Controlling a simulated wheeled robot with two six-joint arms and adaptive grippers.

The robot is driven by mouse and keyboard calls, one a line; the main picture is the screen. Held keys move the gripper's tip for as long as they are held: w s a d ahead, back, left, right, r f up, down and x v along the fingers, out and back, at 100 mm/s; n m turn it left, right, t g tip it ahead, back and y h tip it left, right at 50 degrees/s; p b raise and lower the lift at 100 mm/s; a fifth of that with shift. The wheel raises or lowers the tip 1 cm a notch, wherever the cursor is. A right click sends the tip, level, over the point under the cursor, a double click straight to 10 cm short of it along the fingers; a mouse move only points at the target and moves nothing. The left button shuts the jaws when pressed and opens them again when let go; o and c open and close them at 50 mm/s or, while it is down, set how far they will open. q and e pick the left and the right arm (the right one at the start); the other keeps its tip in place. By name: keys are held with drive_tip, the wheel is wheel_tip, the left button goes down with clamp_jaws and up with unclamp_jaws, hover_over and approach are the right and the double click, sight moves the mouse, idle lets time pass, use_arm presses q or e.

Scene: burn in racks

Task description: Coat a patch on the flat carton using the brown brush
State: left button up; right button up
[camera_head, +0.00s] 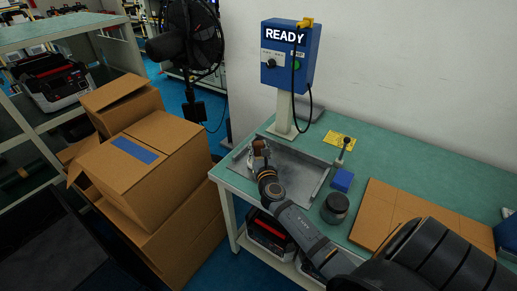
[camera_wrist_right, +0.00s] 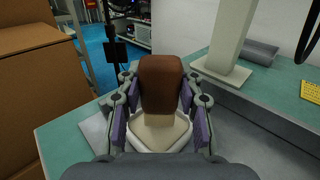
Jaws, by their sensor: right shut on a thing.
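My right gripper (camera_head: 262,166) is over the left part of the grey metal tray (camera_head: 312,176) on the green bench. It is shut on the brown brush (camera_head: 259,147). In the right wrist view, the brush (camera_wrist_right: 160,84) shows a brown upper part and a tan lower part between the purple finger pads. The flat carton (camera_head: 382,207) lies on the bench to the right of the tray, partly hidden by my right arm. My left gripper is not in view.
A dark round jar (camera_head: 335,207) and a blue block (camera_head: 342,180) stand between tray and flat carton. A blue READY box (camera_head: 291,55) stands on a post behind the tray. Stacked cartons (camera_head: 150,160) with a blue strip stand left of the bench.

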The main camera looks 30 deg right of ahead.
drive_tip(key=shift+f+b, duration=0.45)
drive_tip(key=shift+f, duration=0.05)
idle(0.8)
drive_tip(key=shift+f, duration=0.15)
idle(0.9)
wheel_tip(320, 180, up, 7)
drive_tip(key=p, duration=0.7)
drive_tip(key=shift+r, duration=0.2)
drive_tip(key=shift+f, duration=0.1)
idle(0.3)
